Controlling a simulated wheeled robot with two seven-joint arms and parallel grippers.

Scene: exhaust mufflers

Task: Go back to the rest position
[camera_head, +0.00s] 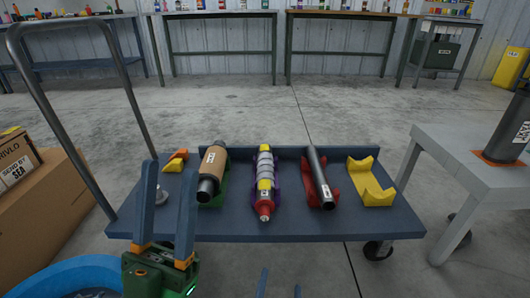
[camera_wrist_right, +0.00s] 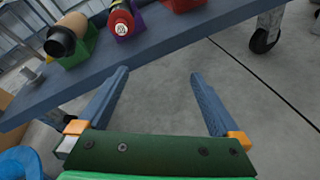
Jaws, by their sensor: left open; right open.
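My left gripper (camera_head: 169,172) stands upright and open at the front left of the blue cart (camera_head: 330,228), with nothing between its fingers. My right gripper (camera_head: 280,284) shows only its two fingertips at the bottom edge of the head view. In the right wrist view its fingers (camera_wrist_right: 160,76) are wide apart and empty, over bare floor in front of the cart. On the cart lie a brown muffler (camera_head: 213,168) in a green cradle, a grey, yellow and red muffler (camera_head: 265,172) in a purple cradle, and a dark muffler (camera_head: 320,175) in a red cradle.
An empty yellow cradle (camera_head: 372,186) sits at the cart's right end. A white table (camera_head: 460,165) at right bears a dark cylinder (camera_head: 511,125). Cardboard boxes (camera_head: 38,215) and a blue round container (camera_head: 62,275) are at left. The floor behind the cart is clear.

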